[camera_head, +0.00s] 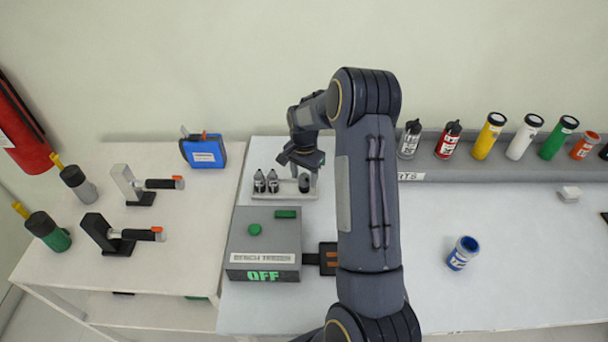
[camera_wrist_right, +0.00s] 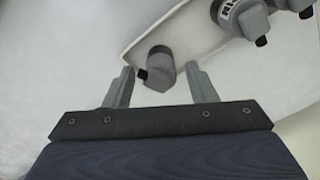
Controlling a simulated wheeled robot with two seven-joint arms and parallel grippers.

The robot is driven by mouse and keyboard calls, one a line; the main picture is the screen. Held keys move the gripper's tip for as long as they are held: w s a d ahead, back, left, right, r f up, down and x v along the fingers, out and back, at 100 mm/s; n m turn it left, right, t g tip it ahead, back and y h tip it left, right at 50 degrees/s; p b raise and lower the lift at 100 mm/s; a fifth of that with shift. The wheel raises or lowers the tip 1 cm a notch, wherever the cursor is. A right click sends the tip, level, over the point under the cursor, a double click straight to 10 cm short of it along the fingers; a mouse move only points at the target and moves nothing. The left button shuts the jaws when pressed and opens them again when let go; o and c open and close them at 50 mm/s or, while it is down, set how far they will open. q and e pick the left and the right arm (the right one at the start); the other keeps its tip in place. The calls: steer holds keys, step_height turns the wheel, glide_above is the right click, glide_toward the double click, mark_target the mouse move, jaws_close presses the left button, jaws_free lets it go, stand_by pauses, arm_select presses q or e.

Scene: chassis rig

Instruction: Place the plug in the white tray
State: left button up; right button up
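The white tray (camera_head: 284,196) stands at the back of the bench, behind the grey tester box. Two labelled dark plugs (camera_head: 266,182) stand in its left part, and a dark plug (camera_head: 304,183) stands at its right end. My right gripper (camera_head: 303,170) is just above that right end. In the right wrist view, my right gripper (camera_wrist_right: 161,85) is open, with its fingers apart on either side of a grey plug (camera_wrist_right: 158,68) that stands on the white tray (camera_wrist_right: 185,30). The fingers appear not to touch it. My left gripper is not in view.
The tester box (camera_head: 264,245) reads OFF, with a dark block with orange marks (camera_head: 328,258) beside it. Several bottles line the grey shelf (camera_head: 480,160). Tools and a blue case (camera_head: 205,152) occupy the left table.

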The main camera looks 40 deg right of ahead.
mark_target(304, 177)
step_height(304, 177, up, 8)
steer(key=p, duration=0.5)
steer(key=shift+f, duration=0.2)
steer(key=s+a+r+n+t+y, duration=0.1)
steer(key=s+a+r+n+t, duration=0.15)
steer(key=s+a+r, duration=0.45)
steer(key=s+a+r+n+t+y, duration=0.1)
steer(key=s+a+r+n, duration=0.25)
steer(key=r, duration=0.55)
steer(key=s+a+n+t+y, duration=0.1)
steer(key=s+a+n+t, duration=0.1)
steer(key=s+a+n, duration=0.5)
steer(key=s+a+b, duration=0.1)
steer(key=s+a, duration=0.4)
steer(key=s, duration=0.3)
steer(key=shift+s+a+f+y, duration=0.2)
steer(key=shift+s+f+y, duration=0.1)
steer(key=shift+y, duration=0.1)
